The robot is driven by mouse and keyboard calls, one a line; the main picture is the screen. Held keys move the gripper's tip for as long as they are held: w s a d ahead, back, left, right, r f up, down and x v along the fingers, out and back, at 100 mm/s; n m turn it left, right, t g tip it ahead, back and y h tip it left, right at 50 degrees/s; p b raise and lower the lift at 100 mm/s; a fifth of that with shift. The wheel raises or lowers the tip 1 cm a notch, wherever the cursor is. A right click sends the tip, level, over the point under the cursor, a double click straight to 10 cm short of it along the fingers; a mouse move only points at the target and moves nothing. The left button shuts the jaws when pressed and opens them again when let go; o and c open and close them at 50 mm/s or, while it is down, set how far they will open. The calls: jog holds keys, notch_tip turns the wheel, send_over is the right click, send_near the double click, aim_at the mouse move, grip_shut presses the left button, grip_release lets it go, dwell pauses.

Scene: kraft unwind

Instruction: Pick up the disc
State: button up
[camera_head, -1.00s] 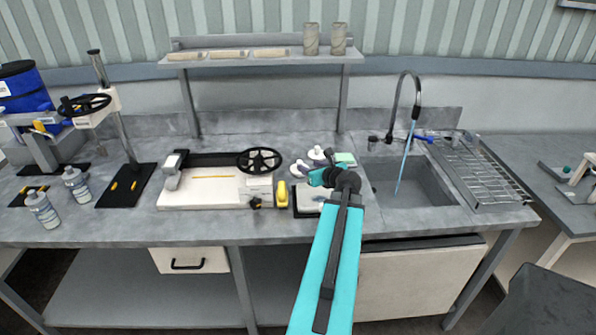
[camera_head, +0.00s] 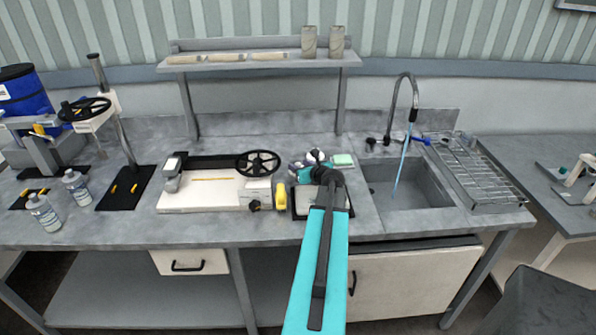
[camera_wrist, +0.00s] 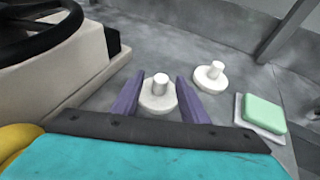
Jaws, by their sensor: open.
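Two white discs with upright knobs lie on the bench. In the wrist view the nearer disc (camera_wrist: 157,94) is between the two purple fingers of my gripper (camera_wrist: 160,97), which is open. The other disc (camera_wrist: 210,77) lies farther back to the right, apart from the fingers. In the head view my gripper (camera_head: 301,172) is over the bench beside the white machine, and one disc (camera_head: 316,156) shows just behind it. The nearer disc is mostly hidden there by my arm. I cannot tell whether the fingers touch the nearer disc.
A green sponge on a white dish (camera_wrist: 263,113) lies right of the discs. The white machine with a black handwheel (camera_head: 259,162) stands close on the left. A yellow item (camera_head: 281,196) is near its front corner. The sink (camera_head: 409,184) is to the right.

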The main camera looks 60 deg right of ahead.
jog(key=shift+w+d+f, duration=0.2)
jog(key=shift+w+d, duration=0.1)
jog(key=shift+w, duration=0.1)
jog(key=shift+w+d, duration=0.1)
jog(key=shift+p+x, duration=1.1)
jog(key=shift+x, duration=1.35)
grip_shut()
